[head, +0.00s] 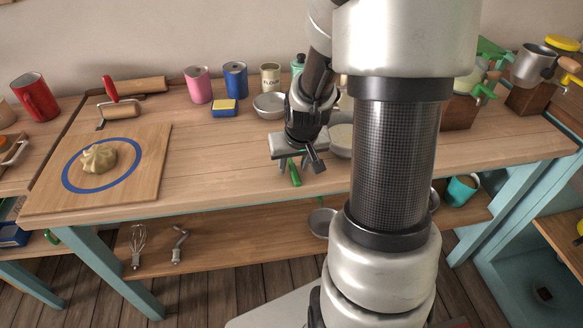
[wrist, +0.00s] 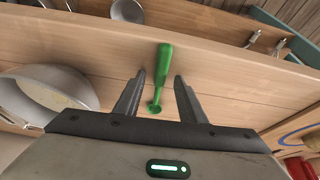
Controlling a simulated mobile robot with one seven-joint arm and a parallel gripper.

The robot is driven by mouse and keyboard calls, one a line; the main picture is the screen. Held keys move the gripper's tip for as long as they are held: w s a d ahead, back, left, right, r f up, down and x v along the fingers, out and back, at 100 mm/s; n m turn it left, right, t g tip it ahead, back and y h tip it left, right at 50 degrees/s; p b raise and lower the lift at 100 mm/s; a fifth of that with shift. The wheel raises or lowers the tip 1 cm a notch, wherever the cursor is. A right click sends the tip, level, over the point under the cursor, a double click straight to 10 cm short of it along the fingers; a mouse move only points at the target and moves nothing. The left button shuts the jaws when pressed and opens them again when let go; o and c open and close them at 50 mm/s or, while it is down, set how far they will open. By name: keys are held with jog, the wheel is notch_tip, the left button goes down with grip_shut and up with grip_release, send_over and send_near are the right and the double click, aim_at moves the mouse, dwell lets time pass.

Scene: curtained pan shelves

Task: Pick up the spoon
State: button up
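The green spoon (wrist: 163,66) lies on the wooden tabletop near its front edge. In the wrist view its thick handle points toward the edge and its small round end is nearer my gripper. The spoon also shows in the head view (head: 295,175), partly hidden under my gripper (head: 293,163). In the wrist view my gripper (wrist: 160,76) is open, with one finger on each side of the spoon and a visible gap to each. I cannot tell how far the fingertips are above the tabletop.
A metal bowl (wrist: 48,88) stands close beside my gripper. Behind it in the head view are another bowl (head: 269,106), a flour tin (head: 271,77) and a sponge (head: 223,108). The tabletop (head: 215,160) left of my gripper is clear up to the board with dough.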

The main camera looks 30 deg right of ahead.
aim_at(294, 169)
jog(key=shift+f, duration=0.1)
grip_shut()
dwell(0.3)
notch_tip(294, 169, up, 10)
jog(key=p, duration=0.1)
jog(key=shift+p, duration=0.35)
dwell(0.4)
